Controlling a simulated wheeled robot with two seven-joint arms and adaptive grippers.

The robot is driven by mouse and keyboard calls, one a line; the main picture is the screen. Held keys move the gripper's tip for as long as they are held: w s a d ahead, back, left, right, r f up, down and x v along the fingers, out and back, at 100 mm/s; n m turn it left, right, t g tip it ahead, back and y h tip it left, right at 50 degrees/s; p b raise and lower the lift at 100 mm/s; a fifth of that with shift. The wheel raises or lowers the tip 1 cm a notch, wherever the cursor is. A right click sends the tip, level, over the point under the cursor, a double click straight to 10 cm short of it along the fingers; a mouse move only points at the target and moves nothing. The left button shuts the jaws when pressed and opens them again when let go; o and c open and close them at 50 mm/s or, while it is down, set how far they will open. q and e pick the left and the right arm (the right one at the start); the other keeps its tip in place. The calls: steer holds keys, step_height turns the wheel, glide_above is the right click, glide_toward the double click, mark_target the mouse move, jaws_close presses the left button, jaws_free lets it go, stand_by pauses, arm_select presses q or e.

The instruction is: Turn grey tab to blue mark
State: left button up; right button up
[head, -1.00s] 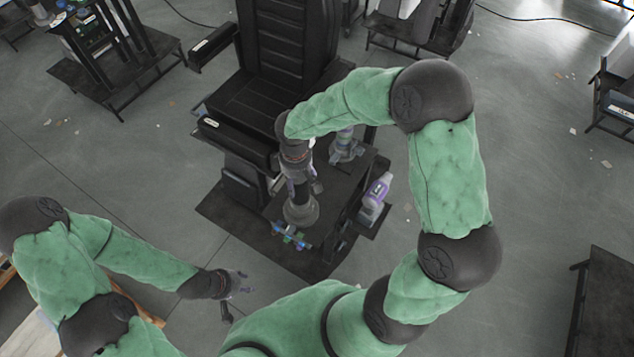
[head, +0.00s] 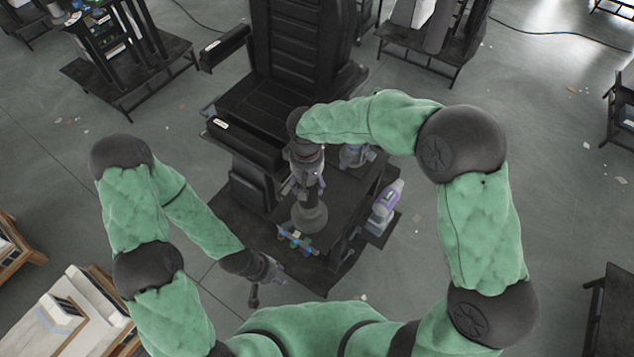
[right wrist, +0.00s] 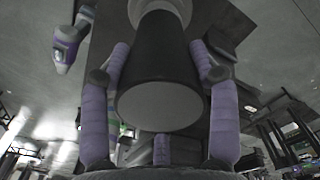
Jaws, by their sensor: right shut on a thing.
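A dark column stands upright on a round grey base (head: 309,217) on the black stand. My right gripper (head: 308,188) comes down over the column from above and is shut on its dark cylinder (right wrist: 158,65). In the right wrist view (right wrist: 160,120) its purple fingers stand on both sides of the cylinder, whose round pale end shows. Small blue, green and orange parts (head: 297,241) sit at the stand's front edge below the base. I cannot make out the grey tab or the blue mark. My left gripper (head: 274,268) hangs left of the stand, apart from it; its fingers are too small to read.
A second column (head: 354,157) stands behind on the same stand. A purple and white bottle-like thing (head: 386,203) is on a low shelf at right. A black padded chair (head: 300,70) is behind. A light wooden table (head: 65,315) is at lower left.

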steer(key=shift+s+f, duration=0.1)
steer(key=shift+f, duration=0.05)
steer(key=o, duration=1.7)
step_height(320, 180, up, 12)
steer(key=shift+r, duration=0.1)
